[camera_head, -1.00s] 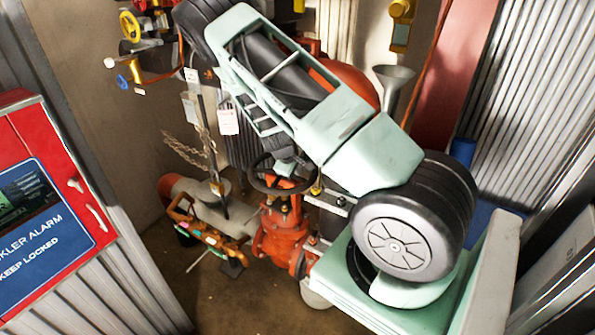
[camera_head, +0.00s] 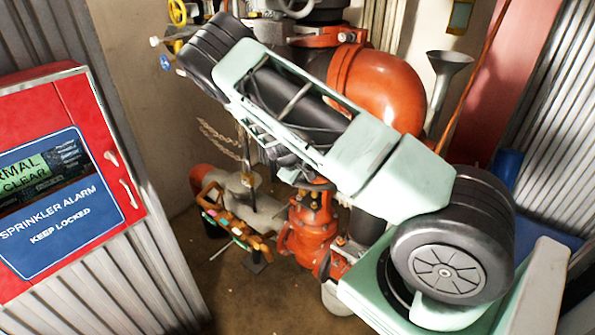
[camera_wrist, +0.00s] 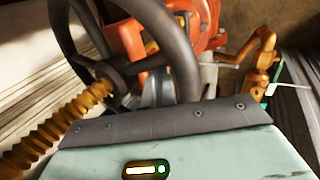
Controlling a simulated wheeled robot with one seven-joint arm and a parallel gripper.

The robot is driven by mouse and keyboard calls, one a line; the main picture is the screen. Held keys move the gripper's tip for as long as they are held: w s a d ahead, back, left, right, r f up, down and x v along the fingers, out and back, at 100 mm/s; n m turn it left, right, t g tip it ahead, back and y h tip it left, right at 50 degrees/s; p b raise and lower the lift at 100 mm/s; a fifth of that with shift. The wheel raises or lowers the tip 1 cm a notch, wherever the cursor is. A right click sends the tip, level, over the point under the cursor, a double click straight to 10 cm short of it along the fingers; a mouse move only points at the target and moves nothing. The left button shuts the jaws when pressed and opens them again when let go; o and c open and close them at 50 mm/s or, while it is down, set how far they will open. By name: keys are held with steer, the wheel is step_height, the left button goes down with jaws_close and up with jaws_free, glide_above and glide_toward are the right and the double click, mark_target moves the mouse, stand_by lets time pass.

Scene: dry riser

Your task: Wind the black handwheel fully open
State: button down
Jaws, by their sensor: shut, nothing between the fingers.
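The black handwheel (camera_wrist: 180,45) fills the upper left of the wrist view. Its spokes meet at a hub around a brass-coloured threaded stem (camera_wrist: 50,125), which sticks out toward the lower left. My gripper (camera_wrist: 160,125) shows as a pale green body with a dark front edge, right up against the lower part of the wheel in the picture. The fingertips are hidden, and I cannot tell whether they touch the rim. In the head view my arm covers the handwheel. The orange-red valve body (camera_head: 307,232) below it shows.
A red sprinkler alarm cabinet (camera_head: 115,135) stands at the left. A large orange pipe elbow (camera_head: 385,85) and a grey funnel (camera_head: 447,65) are behind my arm. Orange fittings (camera_head: 235,228) with a chain hang left of the valve. Bare floor (camera_head: 245,295) shows in front.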

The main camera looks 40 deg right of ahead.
steer(key=s+d+b, duration=0.2)
steer(key=s+d, duration=0.4)
steer(key=s, duration=0.1)
steer(key=shift+s+d, duration=0.15)
steer(key=shift+d, duration=0.25)
steer(key=r+p, duration=0.2)
steer(key=r, duration=0.1)
steer(key=r+p, duration=0.1)
steer(key=r, duration=0.1)
steer(key=shift+w+a+r+p, duration=0.2)
steer(key=shift+a+r+p, duration=0.05)
steer(key=shift+a+p, duration=0.1)
